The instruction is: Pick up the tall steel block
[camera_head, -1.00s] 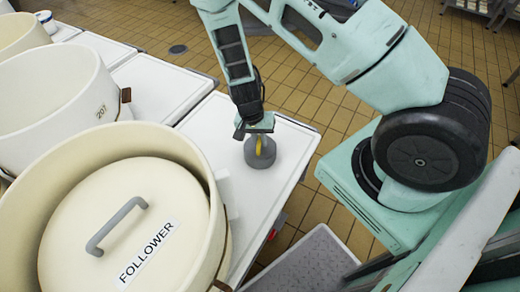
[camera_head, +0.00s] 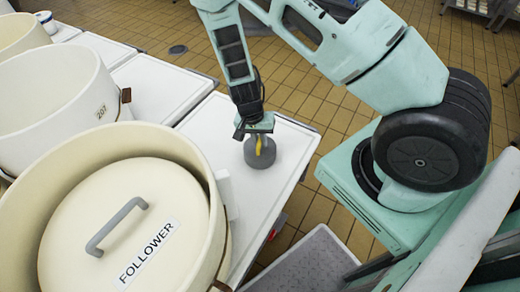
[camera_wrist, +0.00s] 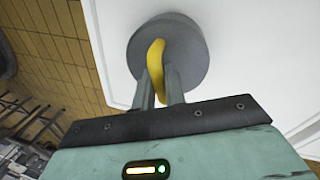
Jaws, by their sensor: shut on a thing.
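A grey round steel block (camera_head: 260,158) with a yellow loop handle stands on the white table top (camera_head: 225,122), near its right edge. In the wrist view the block (camera_wrist: 192,52) shows its flat round top, with the yellow handle (camera_wrist: 155,62) rising from it. My gripper (camera_head: 259,143) is above the block, its two fingers shut on the yellow handle. In the wrist view the fingers (camera_wrist: 159,82) stand on either side of the handle. I cannot tell any gap between the block and the table. No other steel block is in view.
A large cream vat (camera_head: 45,205) holds a round lid marked FOLLOWER (camera_head: 130,225), with a grey handle, left of the block. Another cream vat marked 207 (camera_head: 50,95) stands behind it. Tiled floor (camera_head: 305,95) lies beyond the table's right edge.

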